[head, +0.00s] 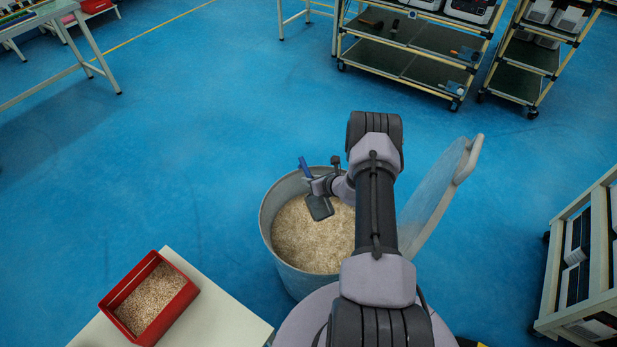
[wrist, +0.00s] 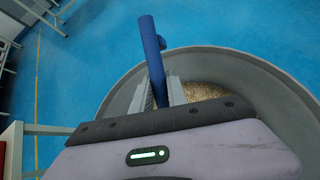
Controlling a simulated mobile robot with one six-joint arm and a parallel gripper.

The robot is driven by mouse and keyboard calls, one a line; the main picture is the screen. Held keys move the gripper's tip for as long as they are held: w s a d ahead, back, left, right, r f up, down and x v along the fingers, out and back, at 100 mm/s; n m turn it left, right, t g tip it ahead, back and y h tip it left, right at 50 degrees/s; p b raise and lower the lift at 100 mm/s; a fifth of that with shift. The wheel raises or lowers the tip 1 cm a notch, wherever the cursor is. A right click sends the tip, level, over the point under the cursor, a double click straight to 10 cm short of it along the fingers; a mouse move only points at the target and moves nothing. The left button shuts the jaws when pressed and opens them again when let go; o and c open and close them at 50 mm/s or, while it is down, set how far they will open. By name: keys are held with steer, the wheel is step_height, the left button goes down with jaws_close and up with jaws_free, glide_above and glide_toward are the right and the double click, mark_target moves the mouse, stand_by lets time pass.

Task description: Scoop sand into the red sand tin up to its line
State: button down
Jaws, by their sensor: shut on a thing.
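The red sand tin (head: 185,297) sits on a pale table at the lower left and holds sand; a line inside cannot be made out. A round grey bin (head: 268,230) with sand (head: 300,240) in it stands on the floor, its lid open at the right. My gripper (head: 312,186) is over the bin and shut on the blue handle of a scoop (head: 319,207). The dark scoop head hangs over the sand; whether it touches or carries sand cannot be told. In the wrist view the blue handle (wrist: 153,60) stands up between the fingers.
The pale table (head: 222,315) is left of the bin. The open lid (head: 440,190) stands up right of my arm. Shelf racks (head: 415,40) stand at the back and a pale rack (head: 590,260) at the right. Blue floor left of the bin is clear.

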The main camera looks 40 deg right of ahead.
step_height(320, 180, down, 12)
steer(key=s+t+b, duration=0.1)
steer(key=t+b, duration=0.1)
steer(key=b, duration=0.6)
steer(key=w+r+g+p, duration=0.1)
steer(key=r+g+p, duration=0.1)
steer(key=r+p, duration=0.3)
steer(key=w+r+g+p, duration=0.1)
steer(key=r+g+p, duration=0.1)
steer(key=r+p, duration=0.4)
steer(key=w+r+g+p, duration=0.1)
steer(key=r+g+p, duration=0.2)
steer(key=r+p, duration=0.2)
steer(key=shift+w+d+r+m+y+p, duration=0.15)
steer(key=shift+r+y, duration=0.05)
steer(key=shift+r, duration=0.7)
steer(key=shift+w+d+r+m+y+p, duration=0.1)
steer(key=shift+w+r+m+y+p, duration=0.1)
steer(key=shift+r, duration=0.65)
